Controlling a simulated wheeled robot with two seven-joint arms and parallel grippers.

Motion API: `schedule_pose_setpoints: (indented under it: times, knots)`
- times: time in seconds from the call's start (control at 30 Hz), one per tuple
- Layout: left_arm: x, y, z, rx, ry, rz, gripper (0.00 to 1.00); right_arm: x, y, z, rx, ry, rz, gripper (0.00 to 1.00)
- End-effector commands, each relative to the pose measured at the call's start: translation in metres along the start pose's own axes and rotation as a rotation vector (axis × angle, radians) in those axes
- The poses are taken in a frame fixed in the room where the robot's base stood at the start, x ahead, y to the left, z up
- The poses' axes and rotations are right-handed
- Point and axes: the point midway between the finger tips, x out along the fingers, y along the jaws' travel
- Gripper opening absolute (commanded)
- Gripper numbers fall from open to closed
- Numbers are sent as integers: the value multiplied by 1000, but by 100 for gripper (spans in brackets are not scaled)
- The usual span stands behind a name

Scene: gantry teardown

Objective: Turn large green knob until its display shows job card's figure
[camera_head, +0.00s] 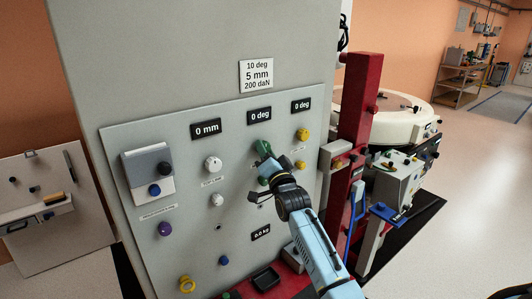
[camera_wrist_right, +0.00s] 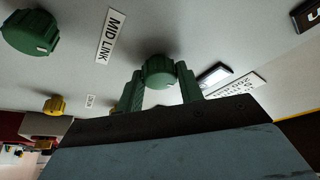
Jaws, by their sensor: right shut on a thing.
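Two green knobs sit one above the other on the grey panel. The upper green knob (camera_head: 262,146) is free; in the right wrist view it (camera_wrist_right: 30,31) looks the larger. My right gripper (camera_head: 260,180) is shut on the lower green knob (camera_wrist_right: 158,70), which my gripper partly hides in the head view. A "MID LINK" label (camera_wrist_right: 110,35) lies between the knobs. The display (camera_head: 259,115) above the upper knob reads 0 deg. The job card (camera_head: 256,75) reads 10 deg, 5 mm, 200 daN. My left gripper is not in view.
Other displays read 0 mm (camera_head: 205,128) and 0 deg (camera_head: 301,105). White knobs (camera_head: 213,163) stand left of the green ones, yellow knobs (camera_head: 302,134) right. A red post (camera_head: 360,120) rises beside the panel. A grey box (camera_head: 148,170) projects at the left.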

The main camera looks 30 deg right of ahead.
Motion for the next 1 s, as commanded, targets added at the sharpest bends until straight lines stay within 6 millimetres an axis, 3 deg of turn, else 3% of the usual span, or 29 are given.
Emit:
schedule_pose_setpoints:
  times: [0.37,1.0]
  knots:
    - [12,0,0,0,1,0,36,0,3,1,-156,0,-64,14]
    - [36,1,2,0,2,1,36,0,6,-1,-708,-1,-292,14]
